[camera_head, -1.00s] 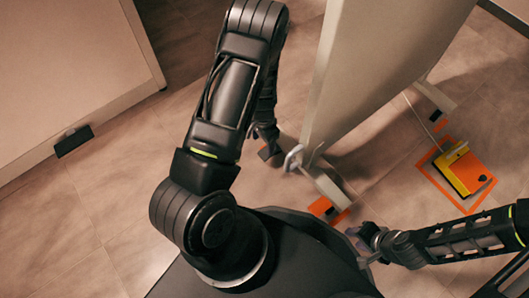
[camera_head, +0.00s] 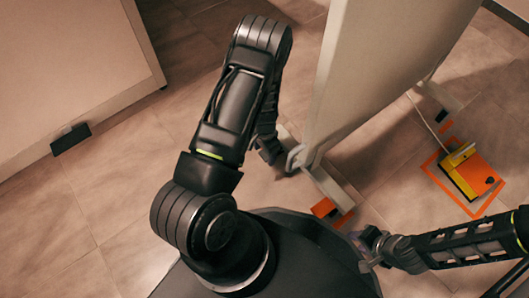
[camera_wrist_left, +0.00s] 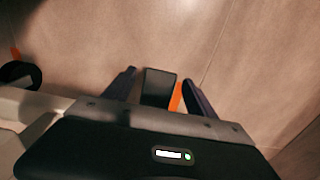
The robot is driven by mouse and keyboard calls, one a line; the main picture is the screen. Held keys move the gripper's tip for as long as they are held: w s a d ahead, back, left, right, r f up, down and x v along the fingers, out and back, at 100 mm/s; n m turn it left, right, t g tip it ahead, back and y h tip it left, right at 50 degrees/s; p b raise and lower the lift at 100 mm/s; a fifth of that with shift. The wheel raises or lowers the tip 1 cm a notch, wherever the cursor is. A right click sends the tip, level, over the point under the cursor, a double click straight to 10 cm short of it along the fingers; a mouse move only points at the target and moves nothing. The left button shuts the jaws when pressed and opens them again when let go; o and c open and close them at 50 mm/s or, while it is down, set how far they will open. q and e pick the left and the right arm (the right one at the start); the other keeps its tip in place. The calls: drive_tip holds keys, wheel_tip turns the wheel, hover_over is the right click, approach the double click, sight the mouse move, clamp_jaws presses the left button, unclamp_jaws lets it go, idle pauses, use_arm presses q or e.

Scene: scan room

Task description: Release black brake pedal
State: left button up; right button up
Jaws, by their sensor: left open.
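A black brake pedal (camera_wrist_left: 160,86) shows in the left wrist view as a dark block between the fingers of my left gripper (camera_wrist_left: 158,79). The gripper is open, and I cannot tell whether either finger touches the block. In the head view my left gripper (camera_head: 271,151) is low by the near foot of the upright panel (camera_head: 370,70), and the pedal there is hard to separate from the dark fingers. My right gripper (camera_head: 370,249) is at lower right, apart from the panel; its jaw gap is unclear.
A yellow and orange floor device (camera_head: 468,177) lies inside an orange outline at right, with a cable running to it. An orange floor mark (camera_head: 324,207) is by the panel's near foot. Another panel (camera_head: 70,60) with a black foot piece (camera_head: 71,139) stands at left. Floor between is clear.

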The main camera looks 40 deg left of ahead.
use_arm(q)
drive_tip(key=shift+c, duration=0.5)
clamp_jaws()
idle(0.4)
